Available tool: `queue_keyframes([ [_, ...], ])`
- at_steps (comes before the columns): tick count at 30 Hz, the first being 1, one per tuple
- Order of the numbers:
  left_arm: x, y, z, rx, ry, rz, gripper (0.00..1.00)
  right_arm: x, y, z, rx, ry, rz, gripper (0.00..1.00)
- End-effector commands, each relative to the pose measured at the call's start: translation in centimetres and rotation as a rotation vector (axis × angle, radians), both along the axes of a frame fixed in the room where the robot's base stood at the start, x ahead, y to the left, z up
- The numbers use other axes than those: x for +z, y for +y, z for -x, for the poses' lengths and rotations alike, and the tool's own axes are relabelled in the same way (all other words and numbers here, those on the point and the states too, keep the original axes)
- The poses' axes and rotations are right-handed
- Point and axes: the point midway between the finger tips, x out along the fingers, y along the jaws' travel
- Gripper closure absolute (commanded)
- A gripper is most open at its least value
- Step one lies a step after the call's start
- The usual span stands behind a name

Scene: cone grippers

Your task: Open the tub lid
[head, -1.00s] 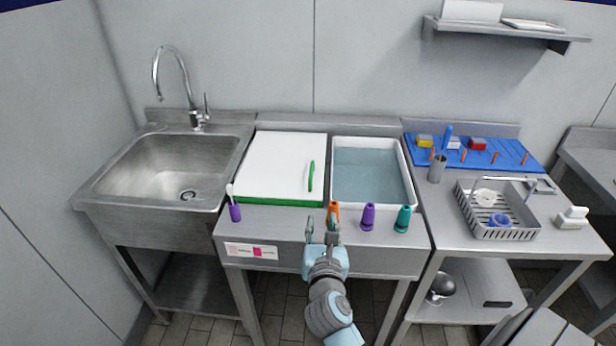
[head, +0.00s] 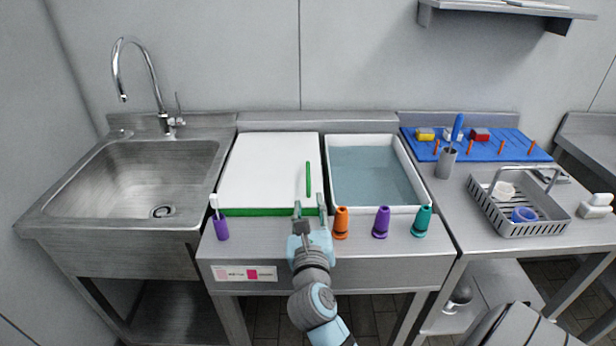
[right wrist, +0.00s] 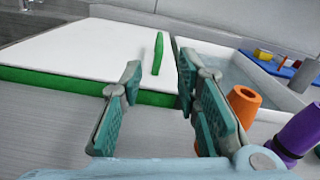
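The tub lid (head: 265,165) is a flat white panel with a green front edge, lying level beside the sink. A thin green handle (head: 308,178) stands up near its right side; the handle also shows in the right wrist view (right wrist: 158,53). My right gripper (head: 309,203) is at the lid's front edge, just in front of the handle. In the right wrist view its fingers (right wrist: 157,82) are spread with nothing between them, and the handle shows beyond the gap. My left gripper is not in view.
An open basin of water (head: 371,178) adjoins the lid on the right. Orange (head: 341,224), purple (head: 381,223) and teal (head: 422,222) cones stand along the front edge, the orange one close to my right gripper. A purple holder with a white brush (head: 221,226) stands front left.

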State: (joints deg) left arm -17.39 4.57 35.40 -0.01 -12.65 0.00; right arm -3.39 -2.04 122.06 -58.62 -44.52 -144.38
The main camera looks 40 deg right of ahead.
Motion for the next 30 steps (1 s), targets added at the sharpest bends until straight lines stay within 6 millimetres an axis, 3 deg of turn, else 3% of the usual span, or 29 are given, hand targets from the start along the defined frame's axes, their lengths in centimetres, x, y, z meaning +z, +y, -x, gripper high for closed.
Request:
queue_keyframes([
  [15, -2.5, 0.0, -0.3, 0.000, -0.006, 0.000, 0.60, -0.1, -6.9, -8.8, -0.004, -0.001, 0.002, 0.70],
  [21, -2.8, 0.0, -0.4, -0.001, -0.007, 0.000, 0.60, 0.1, -8.0, -10.0, -0.005, 0.000, 0.000, 0.70],
  [28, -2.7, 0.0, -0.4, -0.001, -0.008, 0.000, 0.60, 0.1, -8.1, -10.1, -0.004, 0.000, 0.000, 0.70],
  [30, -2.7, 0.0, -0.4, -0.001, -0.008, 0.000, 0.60, 0.1, -8.1, -10.1, -0.004, 0.000, 0.000, 0.80],
])
